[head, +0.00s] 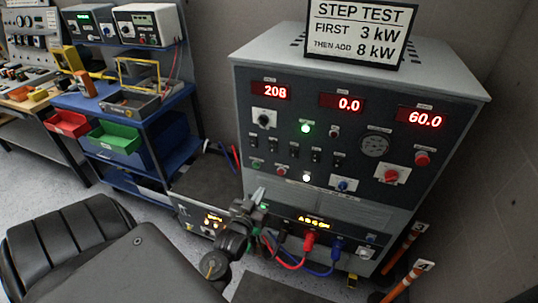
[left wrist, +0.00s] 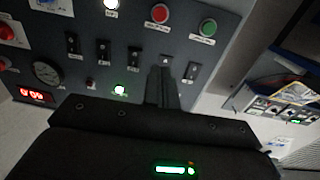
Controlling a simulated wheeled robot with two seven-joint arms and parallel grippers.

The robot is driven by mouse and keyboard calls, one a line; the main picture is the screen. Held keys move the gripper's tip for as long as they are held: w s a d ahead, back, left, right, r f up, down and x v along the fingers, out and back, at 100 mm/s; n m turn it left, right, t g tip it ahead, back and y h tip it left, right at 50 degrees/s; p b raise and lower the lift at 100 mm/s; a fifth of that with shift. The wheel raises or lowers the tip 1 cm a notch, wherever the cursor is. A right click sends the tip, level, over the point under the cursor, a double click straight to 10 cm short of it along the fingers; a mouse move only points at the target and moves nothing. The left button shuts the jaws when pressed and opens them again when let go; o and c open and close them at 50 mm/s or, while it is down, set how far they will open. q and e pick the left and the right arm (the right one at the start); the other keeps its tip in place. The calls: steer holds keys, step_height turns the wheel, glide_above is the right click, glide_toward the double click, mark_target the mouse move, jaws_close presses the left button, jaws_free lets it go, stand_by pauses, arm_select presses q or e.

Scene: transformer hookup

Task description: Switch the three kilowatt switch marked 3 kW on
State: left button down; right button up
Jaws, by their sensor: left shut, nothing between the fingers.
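The grey load cabinet (head: 350,85) shows a row of several small black toggle switches (head: 294,150) below its displays. Their labels are too small to read, so I cannot tell which one is marked 3 kW. The switches (left wrist: 103,50) also show in the left wrist view, upside down. My left gripper (head: 260,194) is in front of the lower left of the panel. Its dark fingers (left wrist: 161,72) are together and empty, their tips in line with the second switch from the right in the wrist view; contact cannot be told. My right gripper is not in view.
A sign (head: 358,33) on top reads first 3 kW, then add 8 kW. The displays (head: 342,103) read 208, 0.0 and 60.0. A green lamp (head: 306,128) and a white lamp (head: 306,177) glow. Red and blue cables (head: 309,245) hang below. A blue cart (head: 150,105) stands left.

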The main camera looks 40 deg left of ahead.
arm_select(q)
step_height(320, 180, up, 6)
steer(key=a+t+y, duration=0.1)
steer(key=shift+s+a+f, duration=0.15)
steer(key=shift+s+a, duration=0.2)
steer(key=shift+s, duration=0.05)
steer(key=shift+w, duration=0.1)
steer(key=p, duration=0.4)
glide_toward(272, 145)
steer(key=x, duration=0.5)
steer(key=shift+w+r, duration=0.2)
steer(key=shift+w+a, duration=0.25)
steer(key=shift+w, duration=0.45)
